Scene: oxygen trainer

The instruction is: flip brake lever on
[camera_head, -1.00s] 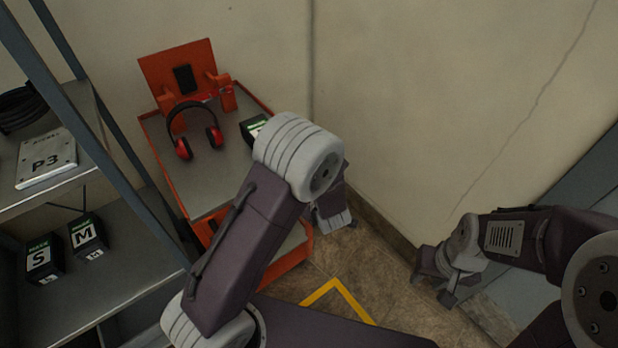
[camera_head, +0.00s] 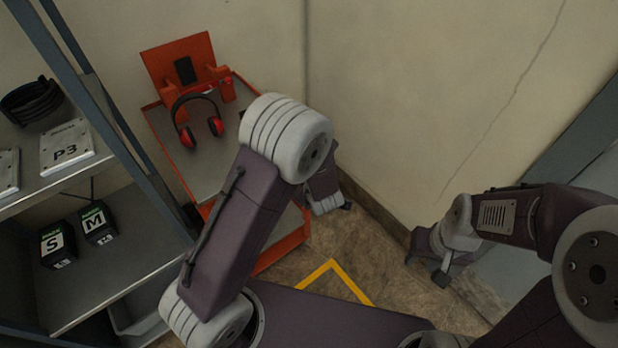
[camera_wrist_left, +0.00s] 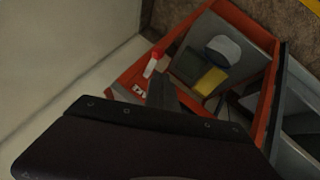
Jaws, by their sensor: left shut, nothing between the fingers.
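I cannot make out a brake lever clearly in either view. The orange cart (camera_head: 177,171) stands in the corner against the wall. My left arm crosses in front of it and hides its right part. My left gripper (camera_head: 346,207) hangs low beside the cart's right side, mostly behind its own wrist. In the left wrist view a dark finger (camera_wrist_left: 160,92) of it lies before the orange cart (camera_wrist_left: 262,105), with a small red-and-white part (camera_wrist_left: 153,64) just beyond. Its jaws are shut and empty. My right gripper (camera_head: 428,268) is near the wall at right, fingers apart and empty.
Red ear defenders (camera_head: 187,139) lie on the cart's top. A metal shelf (camera_head: 128,255) at left holds boxes marked S (camera_head: 55,244) and M (camera_head: 97,222), and a P3 plate (camera_head: 67,150). Floor with a yellow line (camera_head: 332,265) is clear between my arms.

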